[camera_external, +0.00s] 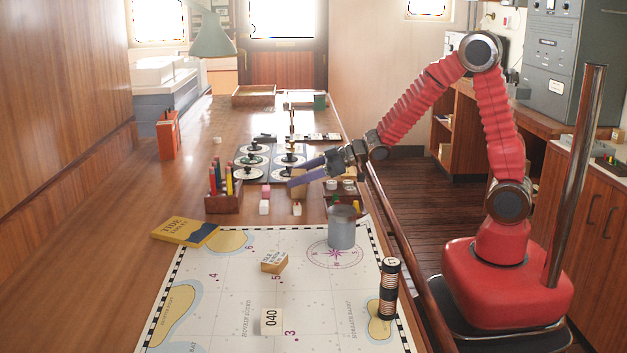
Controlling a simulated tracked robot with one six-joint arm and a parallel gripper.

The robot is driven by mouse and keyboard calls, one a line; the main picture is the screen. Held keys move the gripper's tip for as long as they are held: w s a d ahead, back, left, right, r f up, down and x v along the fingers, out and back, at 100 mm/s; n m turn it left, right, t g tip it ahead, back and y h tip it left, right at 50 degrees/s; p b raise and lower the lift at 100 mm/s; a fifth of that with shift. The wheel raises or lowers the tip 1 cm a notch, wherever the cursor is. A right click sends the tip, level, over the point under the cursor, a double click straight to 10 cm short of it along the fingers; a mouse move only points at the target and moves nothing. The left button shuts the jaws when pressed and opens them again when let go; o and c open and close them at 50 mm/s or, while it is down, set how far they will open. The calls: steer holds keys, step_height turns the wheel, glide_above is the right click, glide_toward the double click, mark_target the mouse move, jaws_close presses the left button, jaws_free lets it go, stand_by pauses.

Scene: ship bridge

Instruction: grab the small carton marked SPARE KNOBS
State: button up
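A small carton (274,262) with a white top and tan sides lies on the sea chart in the middle of the table. Dark lettering shows on its top, but it is too small to read for sure. My gripper (294,175) is over the far part of the table, beyond the carton and well apart from it. Its two bluish fingers point left and are spread, with nothing visible between them. No other view shows the carton's far side.
A pen holder (223,202) and small blocks stand beyond. The chart around the carton is clear.

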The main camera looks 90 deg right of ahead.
mark_target(299, 172)
steer(key=c, duration=1.1)
steer(key=shift+r, duration=0.15)
step_height(299, 172, up, 10)
steer(key=shift+f, duration=0.1)
stand_by(0.5)
